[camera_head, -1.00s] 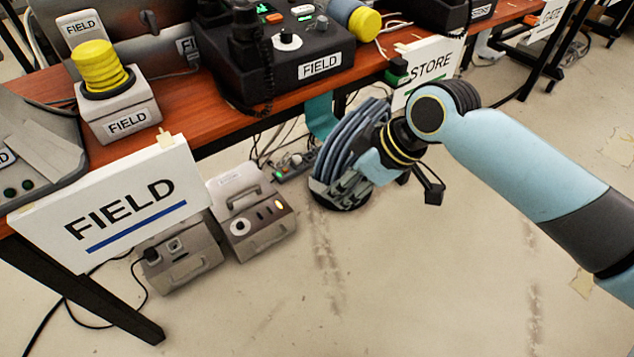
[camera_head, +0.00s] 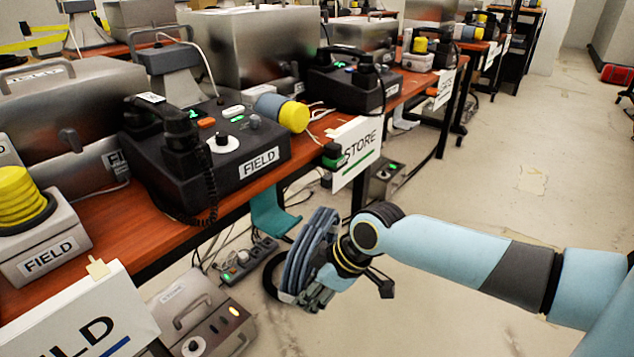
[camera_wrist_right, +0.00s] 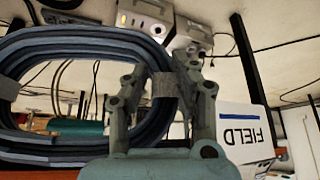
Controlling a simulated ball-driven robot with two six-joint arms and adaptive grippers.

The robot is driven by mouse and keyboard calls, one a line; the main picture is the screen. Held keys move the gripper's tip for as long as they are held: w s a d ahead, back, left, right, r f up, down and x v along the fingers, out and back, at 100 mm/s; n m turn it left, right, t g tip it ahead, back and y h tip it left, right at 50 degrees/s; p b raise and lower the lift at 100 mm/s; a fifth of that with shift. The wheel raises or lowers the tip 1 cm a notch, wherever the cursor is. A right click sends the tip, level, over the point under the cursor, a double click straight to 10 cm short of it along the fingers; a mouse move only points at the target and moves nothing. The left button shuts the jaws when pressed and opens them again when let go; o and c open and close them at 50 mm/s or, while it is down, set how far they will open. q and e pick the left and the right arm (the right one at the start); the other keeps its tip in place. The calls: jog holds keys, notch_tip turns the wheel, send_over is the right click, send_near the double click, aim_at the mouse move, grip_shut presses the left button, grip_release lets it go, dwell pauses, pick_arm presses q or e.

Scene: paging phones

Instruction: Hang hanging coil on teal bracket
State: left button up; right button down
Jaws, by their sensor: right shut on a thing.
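The hanging coil (camera_head: 308,252) is a thick blue-grey cable loop, held upright beside the table's front edge. My right gripper (camera_head: 316,292) is shut on its lower right part. In the right wrist view the fingers (camera_wrist_right: 165,100) clamp the coil (camera_wrist_right: 75,45) at a grey band. The teal bracket (camera_head: 270,214) hangs below the table edge, just left of the coil, with its lip turned outward. In the head view the coil looks apart from it. A teal piece (camera_wrist_right: 75,127), probably the bracket, shows through the loop in the wrist view. My left gripper is out of view.
The STORE sign (camera_head: 357,152) hangs from the table edge above the coil. A black FIELD phone unit (camera_head: 215,150) stands on the brown table above the bracket. A power strip (camera_head: 245,260) and a grey case (camera_head: 200,315) lie on the floor below. The floor at right is open.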

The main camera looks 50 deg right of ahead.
jog(key=shift+w+f, duration=0.1)
jog(key=shift+w, duration=0.3)
jog(key=shift+w+a+f+b, duration=0.1)
jog(key=shift+w+b, duration=0.7)
jog(key=shift+w, duration=0.2)
jog(key=shift+w+a+b, duration=0.1)
jog(key=shift+w+b, duration=0.75)
jog(key=shift+w, duration=0.55)
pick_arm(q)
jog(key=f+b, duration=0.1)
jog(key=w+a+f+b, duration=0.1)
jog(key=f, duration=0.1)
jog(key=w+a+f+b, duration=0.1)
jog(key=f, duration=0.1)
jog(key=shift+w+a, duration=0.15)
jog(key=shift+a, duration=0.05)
pick_arm(e)
jog(key=w, duration=0.3)
jog(key=w+f, duration=0.1)
jog(key=w, duration=0.1)
jog(key=shift+a+f, duration=0.1)
jog(key=shift+a, duration=0.15)
jog(key=shift+f, duration=0.2)
jog(key=shift+s, duration=0.1)
